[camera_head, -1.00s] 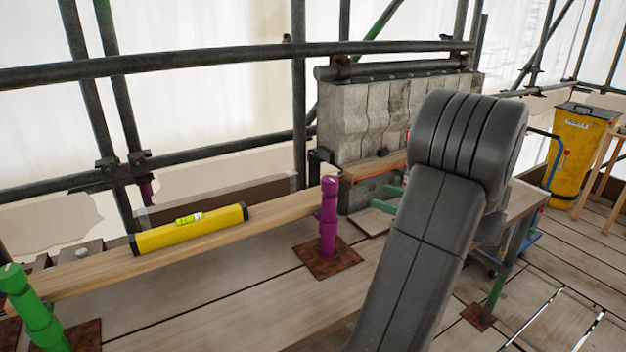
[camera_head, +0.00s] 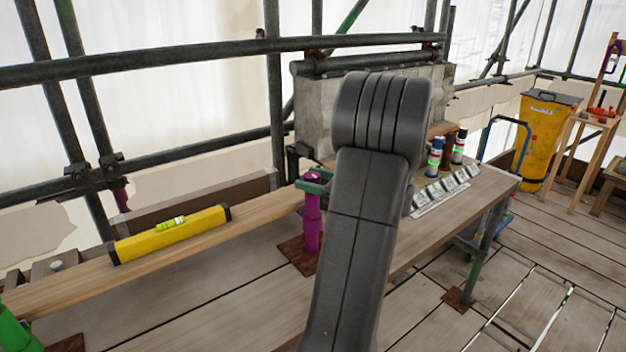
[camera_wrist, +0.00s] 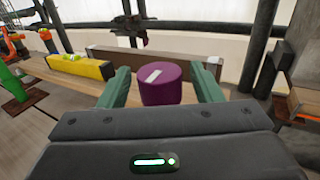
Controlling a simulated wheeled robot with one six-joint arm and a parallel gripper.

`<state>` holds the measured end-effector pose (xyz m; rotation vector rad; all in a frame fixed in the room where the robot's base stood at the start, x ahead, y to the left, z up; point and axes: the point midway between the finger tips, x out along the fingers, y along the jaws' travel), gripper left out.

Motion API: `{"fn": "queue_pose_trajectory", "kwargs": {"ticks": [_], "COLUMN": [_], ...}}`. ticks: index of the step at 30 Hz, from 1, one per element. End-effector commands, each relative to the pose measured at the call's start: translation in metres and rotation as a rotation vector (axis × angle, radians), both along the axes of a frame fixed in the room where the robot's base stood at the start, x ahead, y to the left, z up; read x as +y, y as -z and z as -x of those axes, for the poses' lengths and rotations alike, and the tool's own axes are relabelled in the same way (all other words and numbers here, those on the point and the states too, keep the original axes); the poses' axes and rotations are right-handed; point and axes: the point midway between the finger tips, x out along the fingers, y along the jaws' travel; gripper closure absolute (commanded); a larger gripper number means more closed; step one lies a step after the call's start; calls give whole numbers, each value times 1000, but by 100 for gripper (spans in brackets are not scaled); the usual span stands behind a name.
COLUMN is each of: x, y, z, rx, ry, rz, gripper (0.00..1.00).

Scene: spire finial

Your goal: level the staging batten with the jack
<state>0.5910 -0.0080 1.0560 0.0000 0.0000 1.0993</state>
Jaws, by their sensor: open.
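The staging batten (camera_head: 75,283) is a long pale plank. A yellow spirit level (camera_head: 172,235) lies on it, also in the wrist view (camera_wrist: 82,67); its bubble is too small to read. A purple jack (camera_head: 312,225) stands at the batten's right end, its round cap with a white mark in the wrist view (camera_wrist: 165,93). A green jack (camera_head: 14,328) stands at the left end, partly cut off. My gripper (camera_head: 314,181) is open at the purple jack's top. In the wrist view its green fingers (camera_wrist: 161,72) stand either side of the cap; contact is unclear.
Scaffold tubes and a stone block (camera_head: 318,112) stand behind. To the right a bench (camera_head: 478,192) holds spray cans (camera_head: 435,157) and a row of small tiles (camera_head: 446,186). A yellow bin (camera_head: 540,140) stands farther right. My arm hides part of the bench.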

Motion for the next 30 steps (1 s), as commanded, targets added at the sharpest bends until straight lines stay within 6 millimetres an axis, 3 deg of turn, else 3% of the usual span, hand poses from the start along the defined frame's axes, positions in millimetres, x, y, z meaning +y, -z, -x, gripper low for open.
{"fn": "queue_pose_trajectory", "kwargs": {"ticks": [1,6,8,20,30], "x": [0,0,0,0,2], "y": [0,0,0,-1,1], "z": [0,0,0,1,1], "rx": [0,0,0,0,-3], "ry": [0,0,0,74,337], "rz": [0,0,0,-2,-1], "gripper": [43,76,85,85,85]}}
